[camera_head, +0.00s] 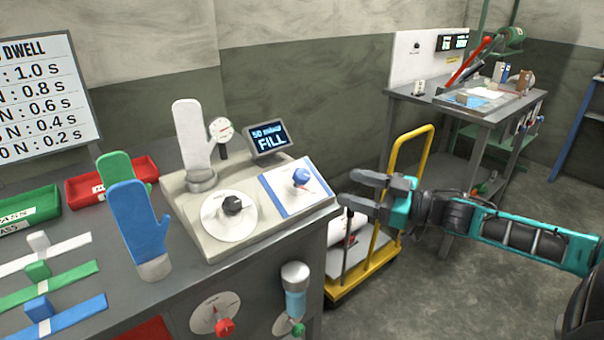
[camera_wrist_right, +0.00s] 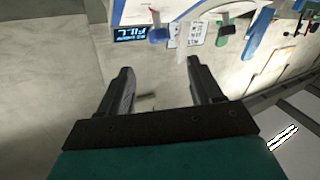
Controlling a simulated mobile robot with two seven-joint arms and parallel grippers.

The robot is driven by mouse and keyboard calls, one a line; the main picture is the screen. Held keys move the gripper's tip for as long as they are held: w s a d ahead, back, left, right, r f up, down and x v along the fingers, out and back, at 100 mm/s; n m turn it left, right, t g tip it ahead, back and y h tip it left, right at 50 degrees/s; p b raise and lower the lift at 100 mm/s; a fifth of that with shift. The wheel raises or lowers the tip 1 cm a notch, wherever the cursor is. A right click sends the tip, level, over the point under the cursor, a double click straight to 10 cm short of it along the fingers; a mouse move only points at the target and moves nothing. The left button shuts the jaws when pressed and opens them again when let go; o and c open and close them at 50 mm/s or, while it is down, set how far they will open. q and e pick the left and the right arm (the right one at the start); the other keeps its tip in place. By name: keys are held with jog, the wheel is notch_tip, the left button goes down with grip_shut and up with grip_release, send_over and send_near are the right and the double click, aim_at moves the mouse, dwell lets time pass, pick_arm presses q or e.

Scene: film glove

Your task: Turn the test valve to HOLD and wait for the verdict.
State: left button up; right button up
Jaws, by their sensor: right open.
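The test stand (camera_head: 183,218) is a beige console on the grey bench. Its right plate, white with a blue border, carries a blue knob (camera_head: 301,177); a black knob (camera_head: 232,204) sits on a round white dial to its left. I cannot read their labels, so which is the test valve is unclear. A small display (camera_head: 269,139) reads FILL. A white glove (camera_head: 191,140) stands upright on the stand. My right gripper (camera_head: 347,187) is open and empty, right of the blue knob and apart from it. The display (camera_wrist_right: 130,33) also shows in the right wrist view.
A blue glove (camera_head: 139,220) and a green glove (camera_head: 116,168) stand left of the console. A yellow cart (camera_head: 375,265) stands beside the bench; a second workbench (camera_head: 430,98) is at back right.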

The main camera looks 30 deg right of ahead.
aim_at(305, 174)
jog(key=b+x, duration=0.2)
jog(key=x, duration=0.5)
jog(key=shift+w, duration=0.1)
jog(key=shift+x, duration=2.7)
jog(key=shift+f, duration=0.1)
jog(key=shift+c, duration=0.6)
jog(key=c, duration=0.8)
jog(key=shift+c, duration=0.2)
